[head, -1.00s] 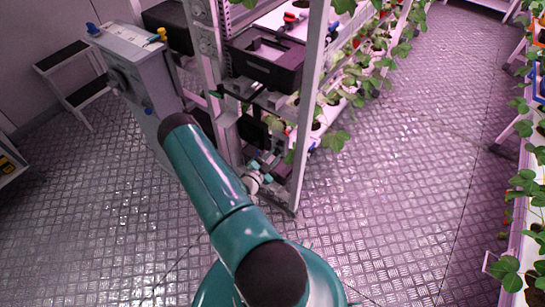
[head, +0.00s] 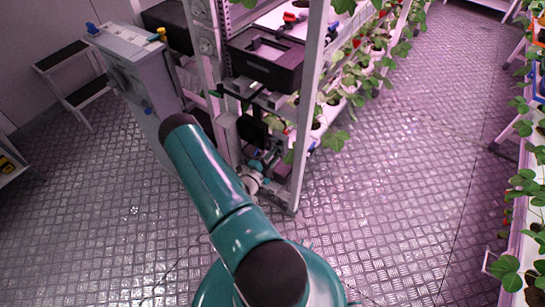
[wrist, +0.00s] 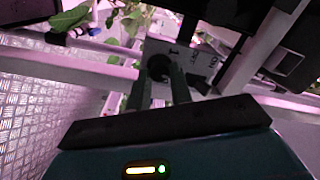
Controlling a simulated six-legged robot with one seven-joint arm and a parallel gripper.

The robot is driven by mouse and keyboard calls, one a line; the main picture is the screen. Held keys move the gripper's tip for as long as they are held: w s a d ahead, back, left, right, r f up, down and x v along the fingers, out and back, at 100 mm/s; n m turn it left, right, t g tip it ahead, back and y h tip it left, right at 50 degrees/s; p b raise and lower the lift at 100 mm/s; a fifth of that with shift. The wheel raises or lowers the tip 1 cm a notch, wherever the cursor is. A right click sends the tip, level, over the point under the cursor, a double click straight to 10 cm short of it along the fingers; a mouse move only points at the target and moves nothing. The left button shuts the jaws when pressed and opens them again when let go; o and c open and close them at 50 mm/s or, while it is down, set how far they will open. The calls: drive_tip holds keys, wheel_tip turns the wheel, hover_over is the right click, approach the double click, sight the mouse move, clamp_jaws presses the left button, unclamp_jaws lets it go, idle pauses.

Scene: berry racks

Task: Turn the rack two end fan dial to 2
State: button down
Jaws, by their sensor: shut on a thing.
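In the wrist view, a dark round dial (wrist: 160,68) sits on a pale grey panel (wrist: 203,64) with small dark markings beside it. I cannot clearly read the markings or which one the dial points at. My gripper (wrist: 160,82) has its two dark green fingers either side of the dial and is shut on it. The fingertips hide part of the dial's edges. In the head view my arm hides the gripper, and I cannot make out the dial there.
A metal rack (head: 304,115) with a black tray (head: 265,58) and leafy plants (head: 335,139) stands ahead. A grey box (head: 133,62) with blue and yellow knobs is to its left, near a step stool (head: 75,82). Another plant row (head: 525,185) lines the right. The floor between is clear.

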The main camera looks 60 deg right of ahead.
drive_tip(key=shift+a+f, duration=0.1)
drive_tip(key=c, duration=1.3)
unclamp_jaws()
drive_tip(key=shift+o, duration=0.2)
drive_tip(key=w+a, duration=0.2)
drive_tip(key=a, duration=1.1)
drive_tip(key=shift+a, duration=0.3)
